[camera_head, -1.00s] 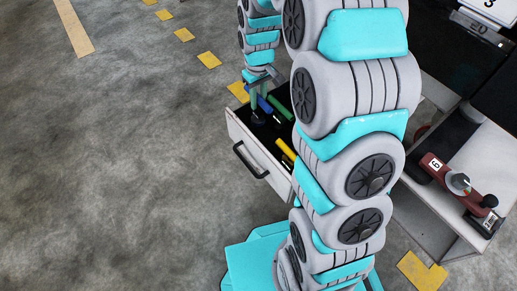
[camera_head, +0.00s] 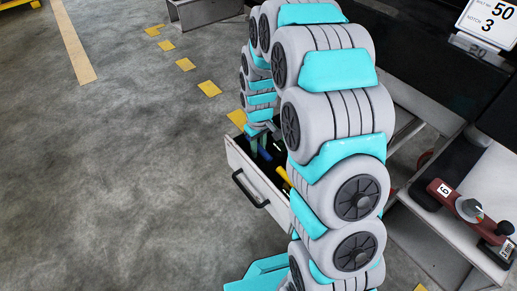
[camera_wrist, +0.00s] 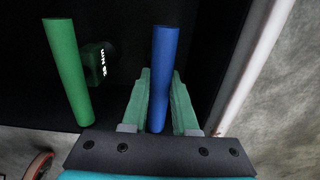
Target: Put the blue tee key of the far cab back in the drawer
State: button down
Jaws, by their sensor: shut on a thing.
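The blue tee key (camera_wrist: 161,75) stands between the green fingers of my gripper (camera_wrist: 161,100) in the wrist view, and the gripper is shut on it. The open drawer (camera_head: 250,186) has a pale front with a dark handle and a black inside. In the head view my gripper (camera_head: 261,143) is at the drawer's far end, and a bit of the blue key (camera_head: 265,154) shows there. The key's lower end is hidden, so I cannot tell whether it touches the drawer floor. The pale drawer wall (camera_wrist: 245,70) is to its right in the wrist view.
A green handle (camera_wrist: 68,72) and a dark green block with small lettering (camera_wrist: 98,63) are left of the blue key. A yellow handle (camera_head: 283,175) lies nearer in the drawer. A red tool marked 6 (camera_head: 463,205) sits on the trolley at right. Floor left is clear.

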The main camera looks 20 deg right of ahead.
jog(key=c, duration=0.7)
grip_release()
jog(key=shift+f, duration=0.1)
notch_tip(320, 180, up, 12)
jog(key=shift+f+p, duration=0.25)
jog(key=shift+p, duration=0.55)
jog(key=s+r+m, duration=0.1)
jog(key=s+r, duration=0.2)
jog(key=s, duration=0.8)
jog(key=s+r+m+g, duration=0.1)
jog(key=s+r+m, duration=0.1)
jog(key=s, duration=0.9)
jog(key=s+r+m, duration=0.1)
jog(key=s+r, duration=0.4)
jog(key=s, duration=0.6)
jog(key=shift+s+m+g, duration=0.3)
jog(key=shift+g, duration=0.1)
